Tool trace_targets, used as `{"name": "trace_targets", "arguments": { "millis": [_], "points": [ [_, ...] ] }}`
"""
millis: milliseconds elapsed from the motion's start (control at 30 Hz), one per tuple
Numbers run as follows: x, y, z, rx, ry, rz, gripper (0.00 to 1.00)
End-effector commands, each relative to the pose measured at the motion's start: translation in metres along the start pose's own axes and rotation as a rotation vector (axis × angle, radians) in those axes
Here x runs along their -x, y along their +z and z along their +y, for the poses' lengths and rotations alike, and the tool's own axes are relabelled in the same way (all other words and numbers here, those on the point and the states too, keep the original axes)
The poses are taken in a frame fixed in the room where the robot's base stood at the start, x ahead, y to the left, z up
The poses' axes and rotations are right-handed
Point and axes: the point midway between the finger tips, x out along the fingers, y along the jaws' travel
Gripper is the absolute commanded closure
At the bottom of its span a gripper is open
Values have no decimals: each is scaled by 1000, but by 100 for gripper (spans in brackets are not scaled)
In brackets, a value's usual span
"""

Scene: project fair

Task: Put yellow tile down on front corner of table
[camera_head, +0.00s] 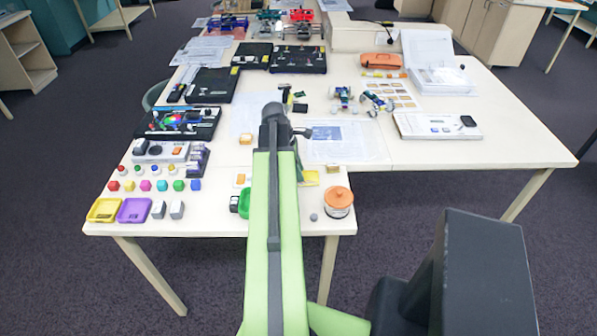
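A flat yellow tile (311,178) shows just right of my green arm, over the front part of the cream table (218,226). My arm hides its left side, and I cannot tell whether it rests on the table or is held. My arm reaches forward over the table from the bottom of the view. My gripper is hidden behind the arm, so its fingers and any hold on the tile do not show. The table's front right corner (345,229) lies right of the arm, near an orange-lidded jar.
The orange-lidded jar (338,202) and a small grey ball (313,217) stand near that corner. A yellow tray (104,210) and a purple tray (134,210) sit at the front left corner. Several small coloured blocks lie behind them.

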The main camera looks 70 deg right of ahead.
Motion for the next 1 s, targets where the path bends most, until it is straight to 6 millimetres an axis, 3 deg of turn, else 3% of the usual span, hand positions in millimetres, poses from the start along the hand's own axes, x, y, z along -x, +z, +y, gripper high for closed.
{"name": "trace_targets", "arguments": {
  "millis": [267,600,700,1000],
  "points": [
    [27,3,0,1,0,0,64],
    [104,4,0,1,0,0,64],
    [119,4,0,0,0,0,64],
    [123,1,0,-1,0,0,64]
  ]
}}
